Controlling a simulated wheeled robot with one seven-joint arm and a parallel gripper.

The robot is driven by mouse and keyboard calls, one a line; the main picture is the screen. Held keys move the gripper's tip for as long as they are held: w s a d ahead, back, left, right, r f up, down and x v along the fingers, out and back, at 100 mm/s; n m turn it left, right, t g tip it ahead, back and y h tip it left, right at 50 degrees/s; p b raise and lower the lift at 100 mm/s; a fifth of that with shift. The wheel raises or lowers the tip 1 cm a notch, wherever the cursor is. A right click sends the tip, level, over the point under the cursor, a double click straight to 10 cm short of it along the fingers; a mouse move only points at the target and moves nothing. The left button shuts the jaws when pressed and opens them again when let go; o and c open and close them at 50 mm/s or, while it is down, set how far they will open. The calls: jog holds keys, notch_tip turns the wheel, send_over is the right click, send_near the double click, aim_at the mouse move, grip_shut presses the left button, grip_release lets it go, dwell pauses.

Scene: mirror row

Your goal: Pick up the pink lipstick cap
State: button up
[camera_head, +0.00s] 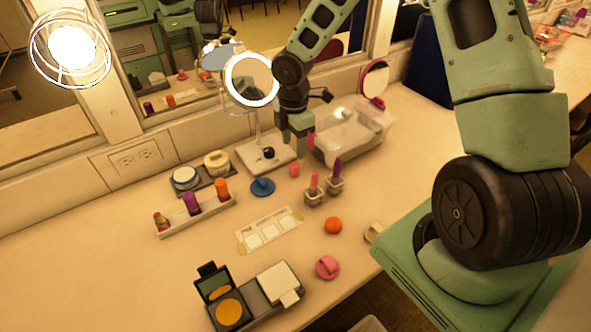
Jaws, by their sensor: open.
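A small pink cylinder (294,171), which looks like the pink lipstick cap, stands on the counter just right of the lighted mirror's base. My gripper (300,143) hangs downward above and slightly behind it in the picture, apart from it. Its jaws are open; the finger details are small and dark. A reddish-pink patch (310,140) shows beside the fingers, and I cannot tell what it is. A pink lipstick (314,182) and a purple lipstick (337,169) stand upright in small grey holders to the right and in front of the cap.
A lighted round mirror (250,79) and a clear bin (352,132) stand close to my gripper. A rack (208,215) holds purple, orange and reddish pieces at left.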

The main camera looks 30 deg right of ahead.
aim_at(294, 165)
notch_tip(294, 165, down, 9)
jog(key=shift+d, duration=0.1)
dwell(0.4)
jog(key=c, duration=1)
